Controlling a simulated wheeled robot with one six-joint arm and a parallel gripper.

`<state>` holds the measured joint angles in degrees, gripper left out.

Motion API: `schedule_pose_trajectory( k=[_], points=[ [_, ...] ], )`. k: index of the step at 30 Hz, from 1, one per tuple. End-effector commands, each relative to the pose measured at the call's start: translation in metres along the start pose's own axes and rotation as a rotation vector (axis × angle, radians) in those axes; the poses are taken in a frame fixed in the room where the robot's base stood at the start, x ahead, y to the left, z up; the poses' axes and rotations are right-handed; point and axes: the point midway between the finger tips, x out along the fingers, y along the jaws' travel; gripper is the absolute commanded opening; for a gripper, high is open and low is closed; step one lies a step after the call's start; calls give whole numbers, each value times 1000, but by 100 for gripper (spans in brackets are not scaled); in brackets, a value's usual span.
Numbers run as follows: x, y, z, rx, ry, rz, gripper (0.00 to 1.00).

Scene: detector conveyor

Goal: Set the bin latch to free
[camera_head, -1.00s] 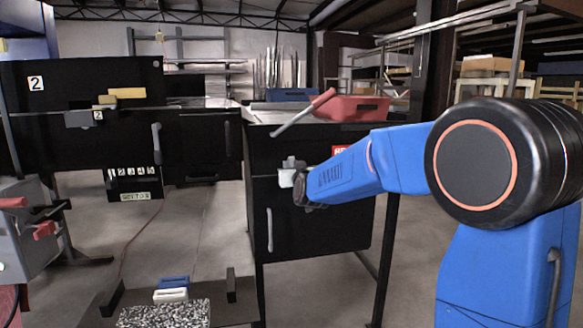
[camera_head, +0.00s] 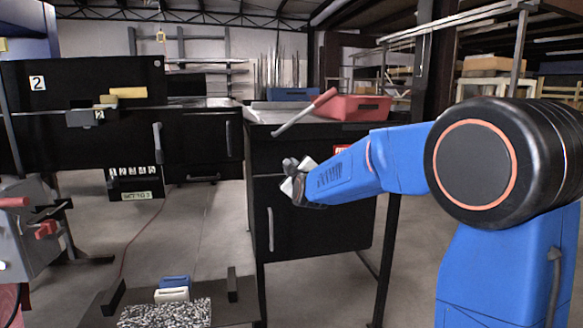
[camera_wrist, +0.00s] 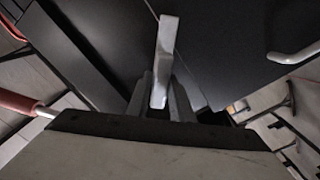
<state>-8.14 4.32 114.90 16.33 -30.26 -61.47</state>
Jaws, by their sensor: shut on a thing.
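The bin latch is a small white bar (camera_wrist: 166,48) on the dark front of the black cabinet (camera_head: 318,228). In the wrist view it runs up from between the jaws of my gripper (camera_wrist: 166,103). My gripper is shut on this latch bar. In the head view my gripper (camera_head: 292,176) is at the upper left of the cabinet's front, and white parts beside its fingers sit at a slant. The latch's base and any position marks are hidden by the gripper.
A red-handled lever (camera_head: 305,113) and a red tray (camera_head: 352,107) are above the cabinet. A light vertical door handle (camera_head: 270,229) is below my gripper. A black conveyor housing (camera_head: 60,140) stands left. Blue and white blocks (camera_head: 172,288) lie low in front.

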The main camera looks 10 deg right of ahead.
Motion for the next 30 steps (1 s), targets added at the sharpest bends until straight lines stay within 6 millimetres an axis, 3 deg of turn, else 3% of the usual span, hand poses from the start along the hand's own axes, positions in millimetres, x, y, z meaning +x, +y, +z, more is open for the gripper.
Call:
schedule_pose_trajectory(
  k=[18,30],
  points=[
    [0,-5,1,-549,0,-1,0],
    [0,-6,2,-733,0,-1,0]
  ],
)
